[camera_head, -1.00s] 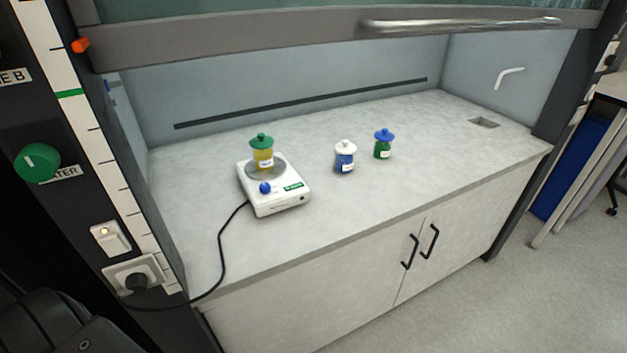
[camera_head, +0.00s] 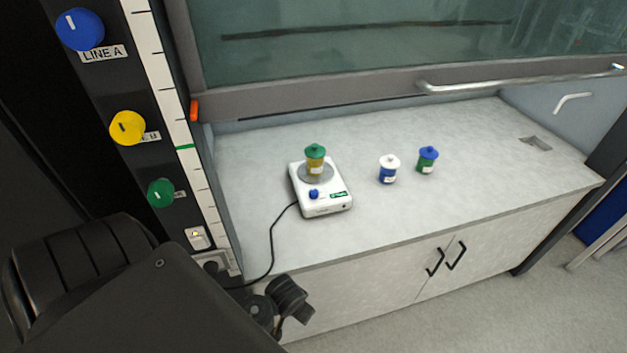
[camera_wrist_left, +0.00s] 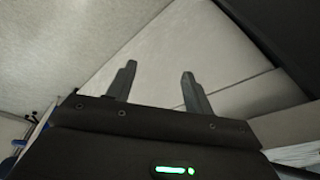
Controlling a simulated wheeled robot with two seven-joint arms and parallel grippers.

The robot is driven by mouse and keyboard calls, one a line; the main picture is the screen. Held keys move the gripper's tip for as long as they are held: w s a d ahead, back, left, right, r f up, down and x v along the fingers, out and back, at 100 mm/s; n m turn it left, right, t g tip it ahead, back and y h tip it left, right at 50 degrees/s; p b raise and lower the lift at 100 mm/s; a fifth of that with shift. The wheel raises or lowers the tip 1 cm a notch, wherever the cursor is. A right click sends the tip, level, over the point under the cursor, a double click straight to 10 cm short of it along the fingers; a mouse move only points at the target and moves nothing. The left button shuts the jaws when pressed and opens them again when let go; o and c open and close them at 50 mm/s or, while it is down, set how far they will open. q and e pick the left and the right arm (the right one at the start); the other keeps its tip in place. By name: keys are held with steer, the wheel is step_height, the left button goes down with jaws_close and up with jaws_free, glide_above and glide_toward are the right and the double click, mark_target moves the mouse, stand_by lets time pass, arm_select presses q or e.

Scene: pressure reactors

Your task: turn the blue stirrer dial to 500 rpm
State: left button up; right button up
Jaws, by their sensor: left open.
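The blue stirrer dial (camera_head: 314,194) is on the front of the white stirrer (camera_head: 327,211) on the fume hood worktop. A vessel with a green lid and yellow contents (camera_head: 315,165) stands on the stirrer's round plate. The dial's setting is too small to read. My left arm comes in from the lower left in the head view, in front of the cabinet and below the stirrer. In the left wrist view my left gripper (camera_wrist_left: 158,85) is open and empty, its two fingers apart, away from the dial. My right gripper is not in view.
A white-lidded blue vessel (camera_head: 388,172) and a blue-lidded green vessel (camera_head: 427,161) stand right of the stirrer. A black cable (camera_head: 272,240) runs from it to the left post. The raised sash (camera_head: 400,90) hangs above. The front worktop is clear.

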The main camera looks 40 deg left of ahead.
arm_select(q)
steer(key=w+a+r+n+y+p, duration=0.1)
steer(key=w+a+r+n+p, duration=0.15)
steer(key=r, duration=0.45)
steer(key=w+a+r+n+p, duration=0.1)
steer(key=w+a+r, duration=0.2)
steer(key=r, duration=0.5)
steer(key=n+g+h, duration=0.2)
steer(key=n+g, duration=0.1)
steer(key=n, duration=1.1)
glide_toward(314, 191)
steer(key=f, duration=0.5)
steer(key=f+p, duration=0.1)
steer(key=f, duration=0.2)
steer(key=shift+s+d+f, duration=0.15)
steer(key=shift+s+f, duration=0.1)
steer(key=shift+f, duration=0.1)
steer(key=c, duration=1)
